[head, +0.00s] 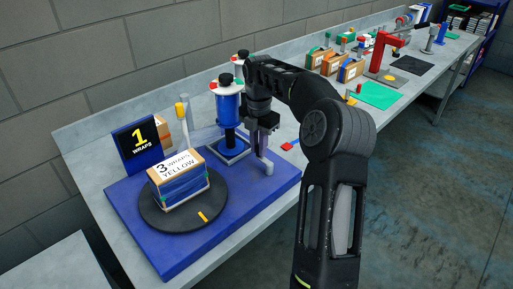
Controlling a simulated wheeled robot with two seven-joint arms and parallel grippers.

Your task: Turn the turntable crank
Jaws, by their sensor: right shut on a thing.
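The turntable (178,222) is a dark round disc with a yellow mark, on a blue base (130,220). On it stands a cardboard box (178,168) with blue film around its sides and a label reading "3 WRAPS YELLOW". The crank (267,169) shows as a light grey piece at the right part of the blue base. My right gripper (262,138) points down above it and is shut on the crank's upright handle, which the fingers mostly hide. My left gripper is out of view.
A blue film roll (228,106) stands behind the turntable. A sign (139,142) reading "1 WRAPS" stands at the left. A small red piece (289,146) lies right of the gripper. Boxes (350,70) and a red press (379,52) stand farther along the bench.

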